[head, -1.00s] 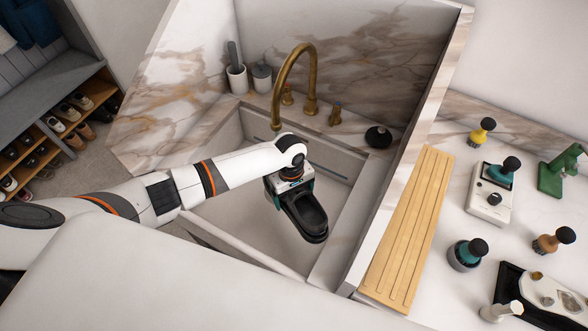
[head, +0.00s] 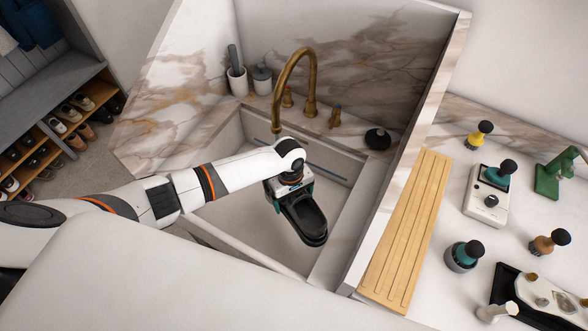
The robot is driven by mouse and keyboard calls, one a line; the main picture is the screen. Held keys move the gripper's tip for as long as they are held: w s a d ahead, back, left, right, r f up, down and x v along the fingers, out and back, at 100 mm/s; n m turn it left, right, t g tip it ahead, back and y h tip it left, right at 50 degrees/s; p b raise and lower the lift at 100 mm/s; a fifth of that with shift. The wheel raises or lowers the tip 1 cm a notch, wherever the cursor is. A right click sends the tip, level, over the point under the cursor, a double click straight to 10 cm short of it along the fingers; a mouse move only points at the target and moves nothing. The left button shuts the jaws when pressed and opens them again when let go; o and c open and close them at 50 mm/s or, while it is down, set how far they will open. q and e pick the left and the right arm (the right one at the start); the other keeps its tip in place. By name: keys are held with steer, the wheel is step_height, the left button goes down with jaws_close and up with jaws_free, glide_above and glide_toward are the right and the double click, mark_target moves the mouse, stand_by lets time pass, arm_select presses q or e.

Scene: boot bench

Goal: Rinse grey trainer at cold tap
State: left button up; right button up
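My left gripper (head: 286,190) reaches into the white sink (head: 236,222) and points down. It appears shut on a shoe (head: 308,222), the trainer, which looks dark grey to black here with its opening facing up. The fingertips are mostly hidden. The shoe hangs inside the basin, to the front and right of the brass tap spout (head: 275,125). Brass handles stand on the ledge, one left (head: 288,98) and one right (head: 335,117) of the spout's base. I see no water running. My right gripper is not in view.
A ribbed wooden board (head: 408,235) lies right of the sink wall. The right counter holds several knobbed brushes and a white device (head: 487,195). A black round item (head: 378,138) and cups (head: 237,80) stand on the sink ledge. A shoe rack (head: 60,125) is far left.

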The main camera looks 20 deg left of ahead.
mark_target(291, 206)
arm_select(q)
steer(key=shift+s+d+r+p, duration=0.15)
steer(key=shift+s+r+p, duration=0.45)
steer(key=shift+s+d+r, duration=0.15)
steer(key=shift+s+r, duration=0.45)
steer(key=shift+s, duration=0.15)
steer(key=shift+s+d+r, duration=0.15)
steer(key=shift+s+r, duration=0.4)
steer(key=shift+s, duration=0.2)
